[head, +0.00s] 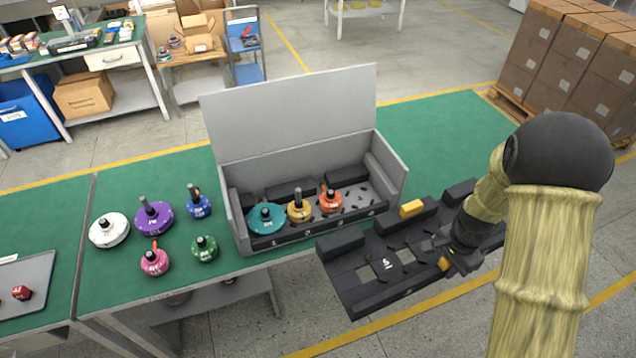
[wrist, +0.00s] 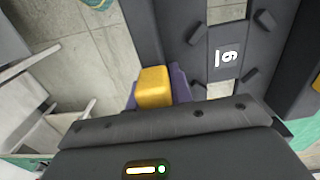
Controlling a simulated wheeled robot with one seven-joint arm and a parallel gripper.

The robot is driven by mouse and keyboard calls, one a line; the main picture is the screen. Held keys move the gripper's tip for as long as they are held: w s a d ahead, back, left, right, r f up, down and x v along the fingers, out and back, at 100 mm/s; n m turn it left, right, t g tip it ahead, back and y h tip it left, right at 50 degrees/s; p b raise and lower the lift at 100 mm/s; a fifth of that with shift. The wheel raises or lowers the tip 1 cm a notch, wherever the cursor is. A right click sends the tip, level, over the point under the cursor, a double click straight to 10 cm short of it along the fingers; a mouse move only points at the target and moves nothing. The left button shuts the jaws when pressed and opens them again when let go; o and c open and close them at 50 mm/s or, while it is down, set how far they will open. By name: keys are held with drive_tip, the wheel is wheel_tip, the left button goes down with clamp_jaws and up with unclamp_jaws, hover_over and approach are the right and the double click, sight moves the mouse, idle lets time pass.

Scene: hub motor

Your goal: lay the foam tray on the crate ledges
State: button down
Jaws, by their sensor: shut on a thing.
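The black foam tray (head: 372,291) has raised dark blocks along its edges, square openings and a white number on top. It is in the air to the right of the crate, over the front of the green table. My gripper (head: 447,262) is shut on the tray at its near side, by a yellow piece. In the wrist view the tray (wrist: 185,28) fills the right, and a yellow block (wrist: 155,87) shows between purple parts. The open grey crate (head: 232,222) stands on the table. Its right inner ledge (head: 383,178) shows; the other ledges are hard to make out.
Inside the crate stand a teal motor (head: 266,218), a yellow motor (head: 299,206) and an orange motor (head: 331,200). Several motors, including a purple one (head: 154,217), stand left of it. The raised crate lid (head: 290,115) is at the back. Boxes (head: 560,60) are stacked far right.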

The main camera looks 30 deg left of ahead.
drive_tip(key=s+d+f+n+b, duration=0.1)
drive_tip(key=d+f+n+b, duration=0.1)
drive_tip(key=f, duration=0.8)
drive_tip(key=s+d+f+n+b, duration=0.1)
drive_tip(key=d+f, duration=0.4)
drive_tip(key=f, duration=0.5)
drive_tip(key=s+d+f+n+b, duration=0.2)
drive_tip(key=d+f+n+b, duration=0.1)
drive_tip(key=f, duration=0.8)
drive_tip(key=shift+d+n, duration=0.4)
drive_tip(key=shift+d, duration=0.35)
drive_tip(key=shift+w, duration=0.1)
